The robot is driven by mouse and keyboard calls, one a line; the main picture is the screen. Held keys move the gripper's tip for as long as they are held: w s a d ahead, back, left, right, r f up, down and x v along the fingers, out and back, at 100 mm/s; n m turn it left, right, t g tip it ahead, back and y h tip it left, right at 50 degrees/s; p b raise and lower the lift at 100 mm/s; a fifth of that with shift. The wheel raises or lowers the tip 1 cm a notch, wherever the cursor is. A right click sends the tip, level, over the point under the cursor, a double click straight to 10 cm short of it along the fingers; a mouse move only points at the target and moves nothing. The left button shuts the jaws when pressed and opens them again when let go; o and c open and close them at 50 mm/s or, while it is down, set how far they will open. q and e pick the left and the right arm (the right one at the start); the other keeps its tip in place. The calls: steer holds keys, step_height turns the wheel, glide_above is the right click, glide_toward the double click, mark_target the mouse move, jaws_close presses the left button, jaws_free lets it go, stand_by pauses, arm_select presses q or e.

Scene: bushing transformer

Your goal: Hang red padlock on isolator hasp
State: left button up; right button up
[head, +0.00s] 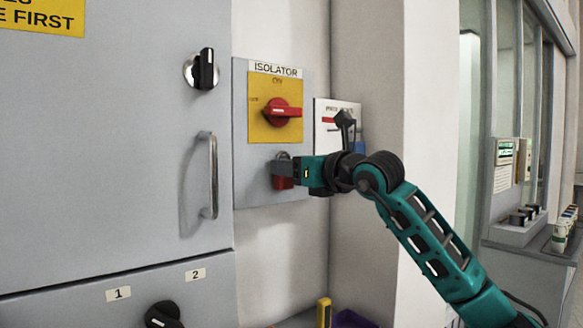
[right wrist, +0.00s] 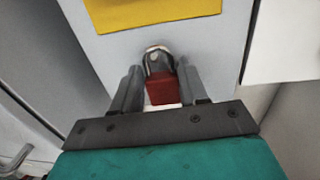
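The red padlock (head: 283,183) is at the lower part of the isolator panel, below the yellow plate. In the right wrist view its red body (right wrist: 161,88) sits between the two grey fingers of my right gripper (right wrist: 160,84), which appear closed on its sides. Its silver shackle (right wrist: 157,53) points up at the isolator hasp; whether it passes through the hasp is too small to tell. In the head view my right gripper (head: 284,170) reaches the panel from the right and partly covers the padlock and hasp. My left gripper is not in view.
The red isolator handle (head: 282,112) lies horizontal on its yellow plate (head: 262,130) above the padlock. A small white panel (head: 325,140) is right of it, behind my right arm. A grey cabinet door with a bar handle (head: 212,175) is at left. A wall edge stands at right.

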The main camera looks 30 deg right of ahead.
steer(key=o, duration=0.5)
steer(key=shift+s, duration=0.1)
arm_select(q)
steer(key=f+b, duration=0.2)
steer(key=b, duration=0.1)
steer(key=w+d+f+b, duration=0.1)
steer(key=b, duration=0.1)
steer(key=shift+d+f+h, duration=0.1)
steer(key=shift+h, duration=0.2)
arm_select(e)
steer(key=s, duration=0.4)
steer(key=s+d, duration=0.1)
steer(key=s, duration=0.3)
steer(key=s+d, duration=0.1)
steer(key=s, duration=0.3)
steer(key=shift+s+d, duration=0.1)
steer(key=shift+s, duration=0.15)
